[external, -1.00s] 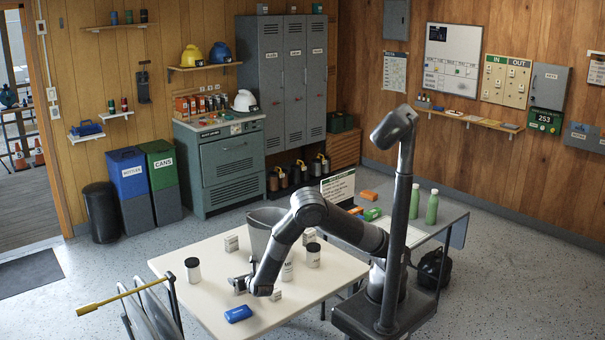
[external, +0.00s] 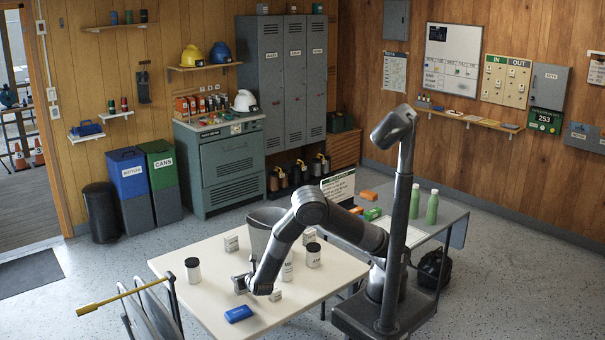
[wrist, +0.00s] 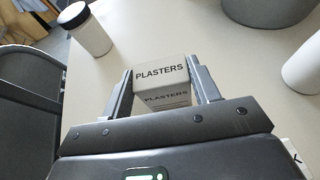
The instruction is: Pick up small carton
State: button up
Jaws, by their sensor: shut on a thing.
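The small carton (wrist: 165,72) is pale with a dark "PLASTERS" label on its top and side. In the wrist view it stands between the two fingers of my gripper (wrist: 161,82), which are shut on its left and right sides. In the external view my gripper (external: 241,285) is low over the left part of the cream table (external: 205,262), behind the blue case. The carton is hard to make out there, and I cannot tell whether it rests on the table or is slightly raised.
A black-lidded white jar (external: 193,271) stands left of my gripper. A blue case (external: 238,314) and a small box (external: 275,296) are near the front.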

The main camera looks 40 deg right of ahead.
jog(key=shift+r, duration=0.45)
notch_tip(320, 180, up, 2)
jog(key=shift+r, duration=0.2)
jog(key=w+d+r, duration=0.1)
jog(key=d+r, duration=0.6)
jog(key=d, duration=0.4)
jog(key=shift+d, duration=0.35)
jog(key=shift+r, duration=0.1)
